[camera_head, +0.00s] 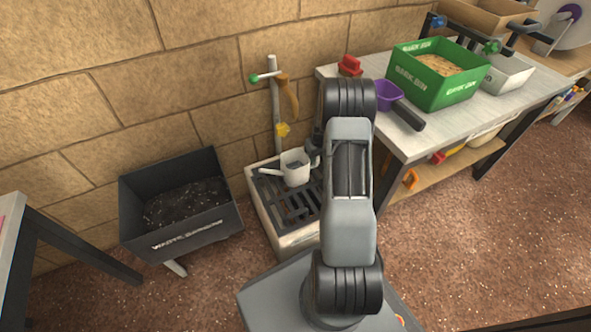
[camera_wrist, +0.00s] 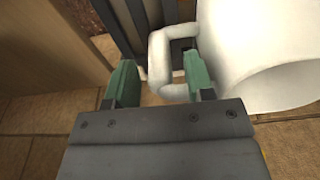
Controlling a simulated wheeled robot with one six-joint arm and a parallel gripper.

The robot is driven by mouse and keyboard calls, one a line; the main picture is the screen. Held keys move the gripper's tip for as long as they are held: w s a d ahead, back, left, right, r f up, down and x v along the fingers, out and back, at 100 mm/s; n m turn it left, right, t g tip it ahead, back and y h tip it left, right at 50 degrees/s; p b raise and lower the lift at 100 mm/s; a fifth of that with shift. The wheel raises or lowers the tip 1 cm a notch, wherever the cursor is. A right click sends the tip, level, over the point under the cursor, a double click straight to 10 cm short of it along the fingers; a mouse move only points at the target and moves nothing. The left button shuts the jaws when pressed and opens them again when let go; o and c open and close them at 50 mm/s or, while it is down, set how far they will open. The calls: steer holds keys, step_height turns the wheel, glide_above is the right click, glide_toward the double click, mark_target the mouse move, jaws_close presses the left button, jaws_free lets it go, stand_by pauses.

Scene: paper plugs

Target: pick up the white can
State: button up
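The white can (camera_head: 295,167) has a spout pointing left and stands upright on the dark grate of a low stand (camera_head: 262,205) by the wall. In the wrist view its white body (camera_wrist: 265,50) fills the upper right, and its squared handle loop (camera_wrist: 157,62) extends left from it. My gripper (camera_wrist: 160,64) has two green fingers set apart, with the handle's outer bar between them. The right finger appears inside the loop; a gap shows between the left finger and the handle. In the head view my gripper (camera_head: 313,149) is at the can's right side, partly hidden by my arm.
A post with a tap and an orange handle (camera_head: 290,96) rises behind the can. A black waste bin (camera_head: 185,205) stands left. At right is a workbench (camera_head: 400,140) with a green box (camera_head: 438,72) and a purple scoop (camera_head: 388,94). Brown floor lies open at right.

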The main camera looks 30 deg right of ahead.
jaws_close()
steer(key=shift+r, duration=0.1)
